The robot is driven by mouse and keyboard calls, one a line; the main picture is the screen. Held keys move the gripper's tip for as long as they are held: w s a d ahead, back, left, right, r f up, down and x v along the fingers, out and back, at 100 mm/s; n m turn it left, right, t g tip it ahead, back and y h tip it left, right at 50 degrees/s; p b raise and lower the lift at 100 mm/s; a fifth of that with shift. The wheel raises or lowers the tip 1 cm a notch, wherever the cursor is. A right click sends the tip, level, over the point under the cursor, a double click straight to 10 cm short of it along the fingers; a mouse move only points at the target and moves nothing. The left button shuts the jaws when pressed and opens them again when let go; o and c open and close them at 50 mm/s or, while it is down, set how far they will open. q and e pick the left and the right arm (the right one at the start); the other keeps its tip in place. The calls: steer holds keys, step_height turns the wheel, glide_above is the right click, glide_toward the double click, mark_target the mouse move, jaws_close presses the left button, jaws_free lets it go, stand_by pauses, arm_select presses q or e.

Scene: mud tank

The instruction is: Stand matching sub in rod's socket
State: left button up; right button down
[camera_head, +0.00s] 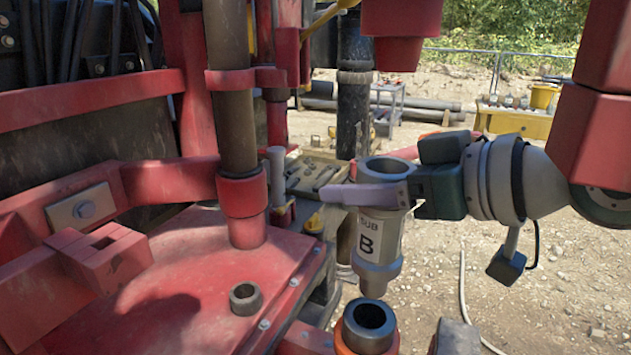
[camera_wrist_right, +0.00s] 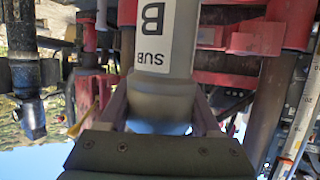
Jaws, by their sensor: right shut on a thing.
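A grey metal sub (camera_head: 379,243) with a white label reading "SUB B" is upright in the middle of the head view, its open ring end up and its narrower end down. My right gripper (camera_head: 378,192) comes in from the right and is shut around its upper body. In the right wrist view the sub (camera_wrist_right: 165,85) fills the space between the jaws. A dark-rimmed round socket (camera_head: 369,325) in an orange collar opens upward just below the sub's lower end. The sub is outside it; the exact gap cannot be told. My left gripper is out of view.
A red deck (camera_head: 190,285) fills the lower left, with a small dark ring (camera_head: 245,298) on it. A vertical brown pipe (camera_head: 232,95) stands on the left. A black pipe (camera_head: 354,90) stands behind the sub. Open gravel lies to the right.

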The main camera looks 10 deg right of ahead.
steer(key=shift+w+r, duration=0.1)
step_height(320, 180, down, 8)
steer(key=b, duration=0.7)
steer(key=shift+r, duration=0.2)
stand_by(0.5)
steer(key=shift+f+b, duration=0.55)
steer(key=shift+b, duration=0.05)
stand_by(0.8)
